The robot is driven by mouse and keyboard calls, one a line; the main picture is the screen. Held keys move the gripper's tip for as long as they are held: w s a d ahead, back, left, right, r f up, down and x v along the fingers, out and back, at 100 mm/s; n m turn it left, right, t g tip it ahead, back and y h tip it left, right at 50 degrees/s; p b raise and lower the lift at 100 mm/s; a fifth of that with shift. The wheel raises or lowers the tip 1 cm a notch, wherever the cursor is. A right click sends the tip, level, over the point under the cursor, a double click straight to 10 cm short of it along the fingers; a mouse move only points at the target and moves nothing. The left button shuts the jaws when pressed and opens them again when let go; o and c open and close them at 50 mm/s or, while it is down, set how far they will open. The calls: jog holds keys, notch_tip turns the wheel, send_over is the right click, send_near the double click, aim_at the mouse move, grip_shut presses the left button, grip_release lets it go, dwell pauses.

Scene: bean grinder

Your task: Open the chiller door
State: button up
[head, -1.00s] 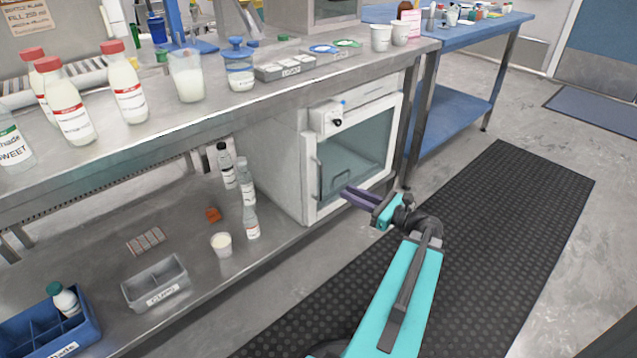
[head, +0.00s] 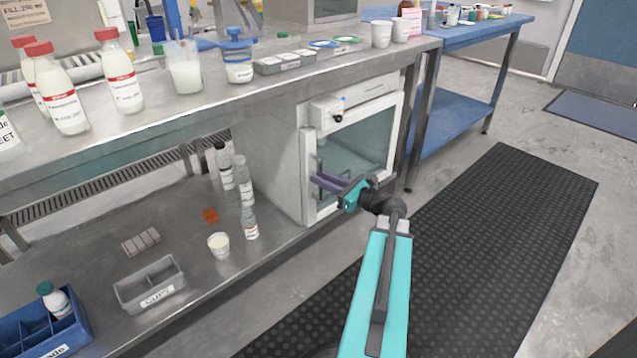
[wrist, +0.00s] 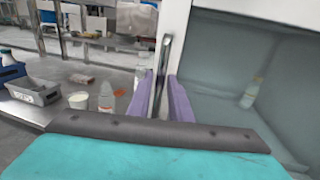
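The chiller is a white cabinet (head: 275,165) under the steel bench, with a glass door (head: 365,150) in a white frame. The door looks shut. Its upright bar handle (wrist: 162,72) is on the door's left side. My gripper (head: 320,183) is at the handle, seen from behind in the head view. In the wrist view my gripper (wrist: 161,85) has its two purple fingers apart, one on each side of the handle, with gaps showing. Part of the handle is hidden behind the fingers in the head view.
A bottle (wrist: 252,92) shows through the glass. Bottles (head: 247,200), a white cup (head: 218,244) and a grey bin (head: 150,285) stand on the lower shelf left of the chiller. The black floor mat (head: 500,220) before the door is clear.

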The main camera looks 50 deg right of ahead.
jog(key=shift+w+a, duration=0.1)
jog(key=shift+w, duration=0.3)
